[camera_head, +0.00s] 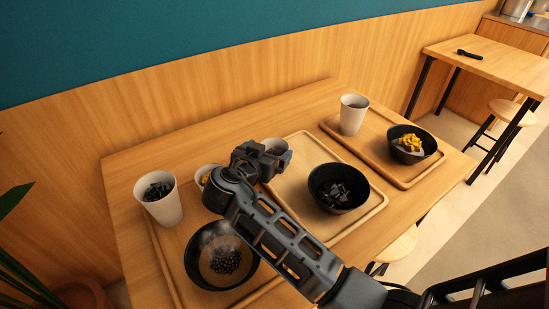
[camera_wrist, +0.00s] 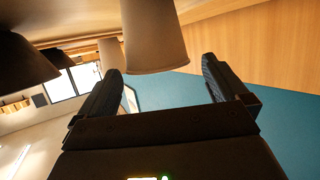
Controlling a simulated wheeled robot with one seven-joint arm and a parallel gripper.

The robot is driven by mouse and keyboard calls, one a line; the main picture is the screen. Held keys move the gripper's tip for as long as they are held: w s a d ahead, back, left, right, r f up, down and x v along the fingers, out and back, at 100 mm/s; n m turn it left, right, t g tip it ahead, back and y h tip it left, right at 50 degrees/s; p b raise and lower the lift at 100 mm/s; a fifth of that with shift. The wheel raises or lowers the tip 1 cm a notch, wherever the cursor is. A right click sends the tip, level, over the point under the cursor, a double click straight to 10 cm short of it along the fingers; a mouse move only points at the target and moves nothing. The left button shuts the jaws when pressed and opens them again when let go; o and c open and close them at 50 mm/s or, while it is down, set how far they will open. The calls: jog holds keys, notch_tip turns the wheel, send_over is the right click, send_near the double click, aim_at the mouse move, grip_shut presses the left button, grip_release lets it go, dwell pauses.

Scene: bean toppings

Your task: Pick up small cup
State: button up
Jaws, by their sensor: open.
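A pale small cup (camera_head: 275,145) stands at the back of the middle tray, mostly hidden behind my gripper (camera_head: 272,160). In the wrist view, which looks upside down, a pale cup (camera_wrist: 153,38) hangs into the picture between and beyond my two fingertips (camera_wrist: 162,70). The fingers are apart, with nothing held; I cannot tell whether either touches the cup. Another small cup (camera_head: 203,172) with something yellow in it is partly hidden behind my arm on the left.
Tall pale cups stand at the left (camera_head: 162,208) and back right (camera_head: 353,117). Black bowls sit on the left (camera_head: 195,270), middle (camera_head: 316,196) and right (camera_head: 394,149). The wooden wall (camera_head: 200,100) rises behind the table.

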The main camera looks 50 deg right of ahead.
aim_at(279, 140)
jog(key=x, duration=0.4)
jog(key=shift+s, duration=0.2)
jog(key=shift+c, duration=0.2)
jog(key=c, duration=1)
jog(key=shift+r, duration=0.55)
jog(key=s+d+r, duration=0.6)
jog(key=s+r, duration=0.3)
jog(key=s, duration=0.1)
jog(key=shift+r, duration=0.4)
